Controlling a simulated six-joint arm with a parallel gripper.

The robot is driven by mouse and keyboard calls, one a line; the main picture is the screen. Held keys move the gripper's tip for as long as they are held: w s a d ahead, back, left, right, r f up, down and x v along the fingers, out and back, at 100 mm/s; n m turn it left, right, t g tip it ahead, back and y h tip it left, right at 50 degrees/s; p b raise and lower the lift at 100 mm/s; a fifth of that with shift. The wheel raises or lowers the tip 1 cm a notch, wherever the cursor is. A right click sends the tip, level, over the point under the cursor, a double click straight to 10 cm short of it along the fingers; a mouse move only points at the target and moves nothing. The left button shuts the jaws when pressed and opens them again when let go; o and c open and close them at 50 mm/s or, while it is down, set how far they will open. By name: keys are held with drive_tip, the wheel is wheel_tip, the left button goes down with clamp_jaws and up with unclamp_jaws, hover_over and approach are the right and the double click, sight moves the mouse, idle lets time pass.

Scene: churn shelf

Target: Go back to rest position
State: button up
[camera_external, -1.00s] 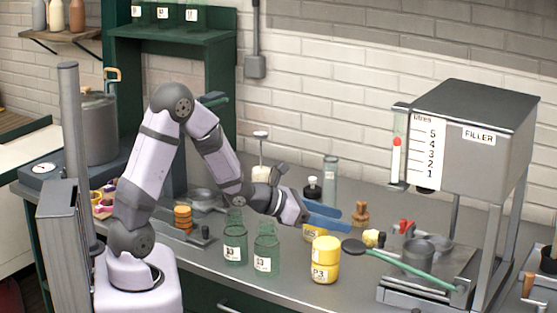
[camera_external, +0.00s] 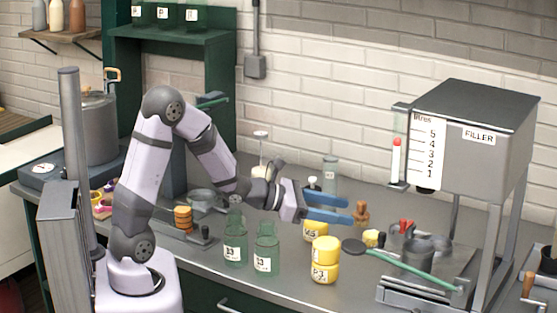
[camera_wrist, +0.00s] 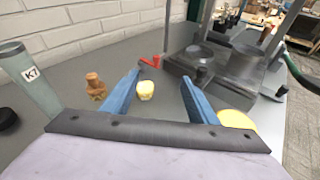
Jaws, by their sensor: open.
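My gripper (camera_external: 337,208) has two blue fingers and is open and empty. In the external view it is above the counter, pointing right, behind and above the yellow jar labelled P3 (camera_external: 325,270). In the wrist view the fingers of my gripper (camera_wrist: 158,100) are spread wide, with a small pale yellow piece (camera_wrist: 146,90) on the counter beyond them. Another yellow jar (camera_external: 315,230), partly hidden, is behind the P3 jar.
Green bottles (camera_external: 266,250) stand in front of the arm. The filler machine (camera_external: 472,130) is at the right. A brown stopper (camera_external: 361,213) and a clear cylinder (camera_external: 330,172) stand behind my gripper. A green-handled ladle (camera_external: 410,268) lies at the front right.

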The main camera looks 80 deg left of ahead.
drive_tip(key=s+d+r+m+h+b, duration=0.35)
drive_tip(key=d+r+m+h, duration=0.7)
drive_tip(key=d+m, duration=0.35)
drive_tip(key=s+d+f+m+g, duration=0.2)
drive_tip(key=s+d+f+g, duration=0.15)
drive_tip(key=d, duration=0.35)
drive_tip(key=s+d+f+m+g+y+p, duration=0.4)
drive_tip(key=s+f+m+g, duration=0.3)
drive_tip(key=s+f+g, duration=0.4)
drive_tip(key=s+a+f+m+y+p, duration=0.3)
drive_tip(key=s+a+m+y+p, duration=0.3)
drive_tip(key=s+a+m, duration=0.3)
drive_tip(key=a+m+y, duration=0.1)
drive_tip(key=a, duration=0.2)
drive_tip(key=shift+s+a+m+y, duration=0.15)
drive_tip(key=shift+s+m+y, duration=0.05)
drive_tip(key=shift+m+y, duration=0.2)
